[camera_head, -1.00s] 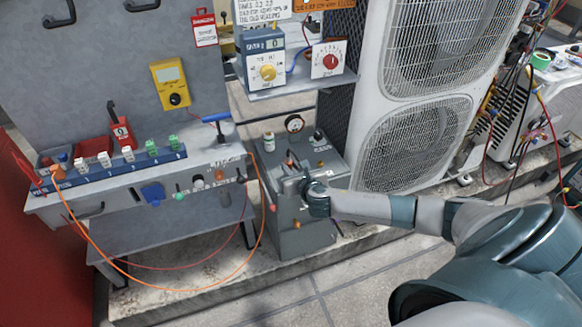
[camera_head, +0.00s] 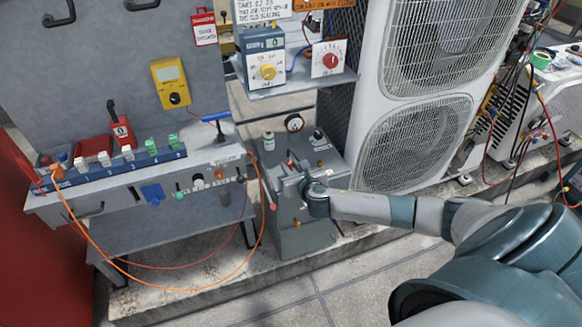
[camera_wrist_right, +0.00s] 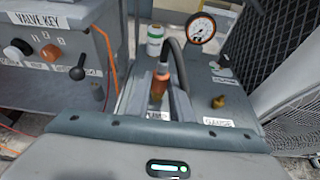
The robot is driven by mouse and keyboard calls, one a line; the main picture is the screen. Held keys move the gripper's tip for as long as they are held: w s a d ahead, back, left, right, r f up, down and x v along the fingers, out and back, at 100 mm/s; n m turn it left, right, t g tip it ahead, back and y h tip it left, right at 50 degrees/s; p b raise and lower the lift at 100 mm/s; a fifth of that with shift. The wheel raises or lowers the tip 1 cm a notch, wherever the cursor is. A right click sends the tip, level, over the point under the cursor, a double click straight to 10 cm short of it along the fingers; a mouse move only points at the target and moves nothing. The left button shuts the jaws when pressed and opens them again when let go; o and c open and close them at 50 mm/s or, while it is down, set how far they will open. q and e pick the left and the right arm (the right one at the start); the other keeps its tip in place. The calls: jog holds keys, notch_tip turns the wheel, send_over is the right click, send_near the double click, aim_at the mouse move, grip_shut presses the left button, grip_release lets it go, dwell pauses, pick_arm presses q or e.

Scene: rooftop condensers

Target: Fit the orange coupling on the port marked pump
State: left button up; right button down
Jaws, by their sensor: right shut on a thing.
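My right gripper (camera_wrist_right: 159,92) is shut on the orange coupling (camera_wrist_right: 160,82), which shows between its two grey fingers in the right wrist view. A dark hose (camera_wrist_right: 177,55) arches from the coupling's upper end. In the head view my right gripper (camera_head: 290,184) is at the front of the grey pump unit (camera_head: 307,241), and the coupling is small and mostly hidden. A label just beyond the fingers is partly covered, and I cannot read it fully. The port under the coupling is hidden, so I cannot tell whether they touch. My left gripper is out of view.
A brass fitting (camera_wrist_right: 218,101) stands right of the coupling, near a label reading GAUGE (camera_wrist_right: 218,122). A round pressure gauge (camera_wrist_right: 201,28) and a white-green bottle (camera_wrist_right: 155,40) stand behind. The bench (camera_head: 92,203) is left; the condenser (camera_head: 360,100) is right.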

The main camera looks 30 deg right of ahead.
jog(key=shift+f, duration=0.3)
dwell(0.5)
jog(key=c, duration=1.5)
grip_release()
